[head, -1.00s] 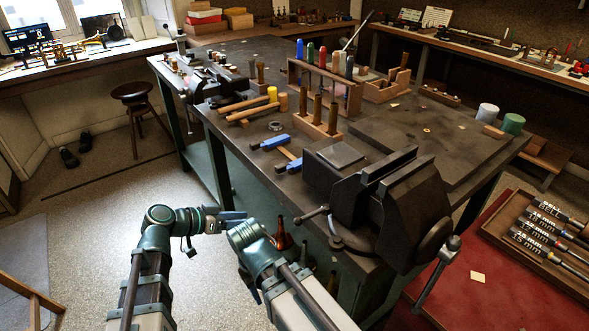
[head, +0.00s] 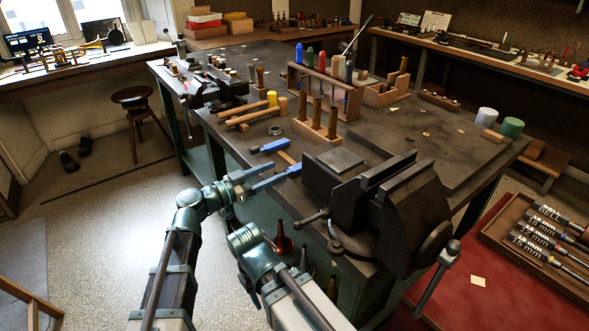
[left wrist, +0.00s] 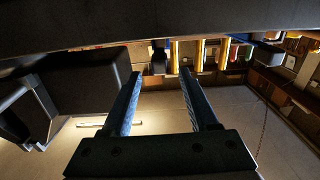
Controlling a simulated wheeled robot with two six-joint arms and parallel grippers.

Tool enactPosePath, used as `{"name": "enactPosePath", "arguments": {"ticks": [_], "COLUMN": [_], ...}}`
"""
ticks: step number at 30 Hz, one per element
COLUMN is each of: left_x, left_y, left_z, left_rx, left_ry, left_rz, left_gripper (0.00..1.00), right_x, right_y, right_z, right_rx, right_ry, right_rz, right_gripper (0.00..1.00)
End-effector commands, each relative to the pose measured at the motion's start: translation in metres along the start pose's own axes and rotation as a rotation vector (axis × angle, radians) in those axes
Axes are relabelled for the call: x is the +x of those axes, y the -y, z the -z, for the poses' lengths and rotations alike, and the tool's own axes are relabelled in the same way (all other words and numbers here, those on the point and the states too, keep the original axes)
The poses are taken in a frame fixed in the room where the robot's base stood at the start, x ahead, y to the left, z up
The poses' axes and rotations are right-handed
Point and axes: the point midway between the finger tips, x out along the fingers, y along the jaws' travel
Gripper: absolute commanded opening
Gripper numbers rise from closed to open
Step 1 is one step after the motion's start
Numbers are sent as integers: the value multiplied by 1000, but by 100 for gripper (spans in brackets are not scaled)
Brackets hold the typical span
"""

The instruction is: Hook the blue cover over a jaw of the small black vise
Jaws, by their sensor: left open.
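A blue cover (head: 268,146) lies on the workbench, left of the large vise. A second blue piece (head: 291,170) shows at the bench edge, at the tips of my left gripper (head: 272,181); I cannot tell how much of it is cover and how much is finger. The small black vise (head: 222,92) stands at the bench's far left corner, with other things around it. My left gripper reaches in near the bench's front edge. In the left wrist view its fingers (left wrist: 158,78) are apart, with nothing clearly held between them.
The large dark vise (head: 390,200) stands at the bench's front corner, right of my left gripper. Hammers (head: 250,113) and a wooden tool rack (head: 318,127) lie behind the covers. A stool (head: 133,97) stands left of the bench. The floor on the left is mostly free.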

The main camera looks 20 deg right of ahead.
Motion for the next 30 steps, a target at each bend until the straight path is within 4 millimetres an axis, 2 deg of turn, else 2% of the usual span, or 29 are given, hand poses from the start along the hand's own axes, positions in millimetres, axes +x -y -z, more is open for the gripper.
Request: {"name": "enactPosePath", "arguments": {"ticks": [3, 14, 24, 30], "left_x": [14, 23, 67, 70], "left_y": [0, 0, 2, 1], "left_z": [0, -2, -7, -7], "left_rx": [0, 0, 0, 0], "left_ry": [0, 1, 1, 1], "left_rz": [-1, -1, -1, 2], "left_gripper": [60, 60, 60, 60], "right_x": [0, 2, 7, 7], "right_y": [0, 0, 1, 1], "right_z": [0, 0, 0, 0], "right_rx": [0, 0, 0, 0], "right_ry": [0, 0, 0, 0], "right_rz": [0, 0, 0, 0], "right_gripper": [50, 50, 50, 50]}}
